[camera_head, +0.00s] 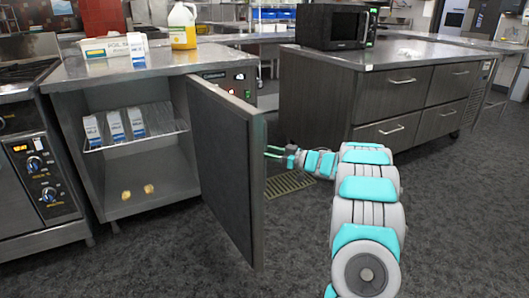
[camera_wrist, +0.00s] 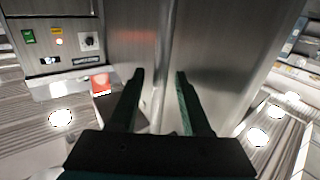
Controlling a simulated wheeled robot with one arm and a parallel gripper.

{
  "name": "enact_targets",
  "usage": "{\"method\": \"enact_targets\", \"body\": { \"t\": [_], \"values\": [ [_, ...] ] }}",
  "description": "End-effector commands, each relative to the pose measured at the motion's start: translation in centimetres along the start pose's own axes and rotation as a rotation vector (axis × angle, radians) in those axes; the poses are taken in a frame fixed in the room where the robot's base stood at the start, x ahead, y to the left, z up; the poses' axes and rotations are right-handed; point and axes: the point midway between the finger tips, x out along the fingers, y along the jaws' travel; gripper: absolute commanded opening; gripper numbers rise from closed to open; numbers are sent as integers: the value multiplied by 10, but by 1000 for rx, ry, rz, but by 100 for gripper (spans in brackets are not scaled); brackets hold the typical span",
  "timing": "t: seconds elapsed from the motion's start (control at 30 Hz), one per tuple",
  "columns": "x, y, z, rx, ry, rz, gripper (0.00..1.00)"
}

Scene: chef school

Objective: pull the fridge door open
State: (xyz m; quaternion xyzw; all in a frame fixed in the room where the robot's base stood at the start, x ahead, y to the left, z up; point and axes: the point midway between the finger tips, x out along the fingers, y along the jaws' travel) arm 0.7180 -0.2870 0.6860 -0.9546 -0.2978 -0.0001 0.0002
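The fridge (camera_head: 155,75) is a steel undercounter unit at the left of the head view. Its door (camera_head: 228,175) stands wide open, swung out toward the camera, showing the inside. My gripper (camera_head: 272,153) is at the outer face of the door, on its right side, partly hidden by the door. In the wrist view my gripper (camera_wrist: 160,74) has its two dark fingers apart, pointing at the steel door surface (camera_wrist: 215,45). A narrow vertical bar or edge (camera_wrist: 166,50) shows between the fingers, with gaps beside it. Whether they touch it is unclear.
Milk cartons (camera_head: 115,125) stand on the fridge shelf, with two small yellow items (camera_head: 149,189) below. A yellow jug (camera_head: 182,26) stands on top. An oven (camera_head: 40,175) is left. A drawer counter (camera_head: 390,100) stands behind right. The floor in front is clear.

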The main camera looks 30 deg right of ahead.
Motion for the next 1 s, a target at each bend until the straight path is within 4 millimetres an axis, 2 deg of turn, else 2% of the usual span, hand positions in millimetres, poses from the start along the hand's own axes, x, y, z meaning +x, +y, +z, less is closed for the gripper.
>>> {"method": "enact_targets", "body": {
  "t": [0.33,0.7,0.83,1.0],
  "values": [
    [-7,0,0,0,0,1,50],
    [-63,1,1,-1,-1,3,50],
    [-74,0,1,-1,0,0,50],
    [-78,0,0,0,0,-2,50]
  ]
}}
